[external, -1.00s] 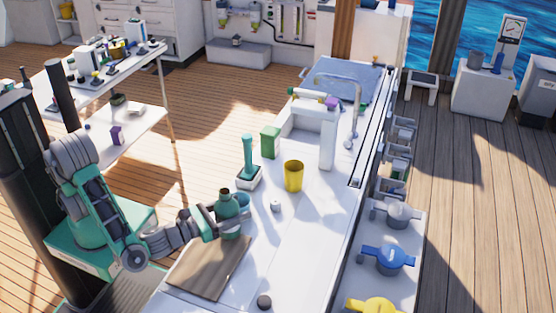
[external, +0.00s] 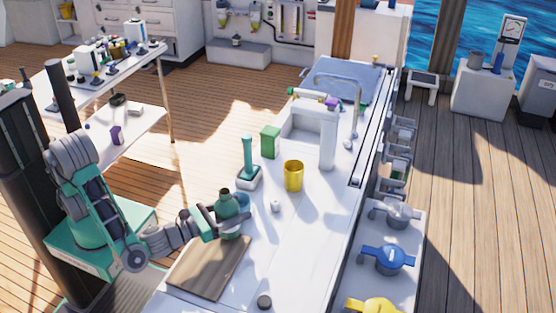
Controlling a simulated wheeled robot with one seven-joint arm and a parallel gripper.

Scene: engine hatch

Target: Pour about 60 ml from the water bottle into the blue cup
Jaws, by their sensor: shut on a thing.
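A green bottle (external: 227,203) with a dark top is in my gripper (external: 222,216), over the near left part of the white counter. My gripper is shut on it around its body. The bottle looks close to upright; a slight tilt is hard to judge. A blue cup (external: 244,200) shows just behind and right of the bottle, partly hidden by it. I cannot tell whether the bottle touches the cup. No water stream is visible, and the water levels cannot be seen.
A wooden board (external: 208,268) lies in front.

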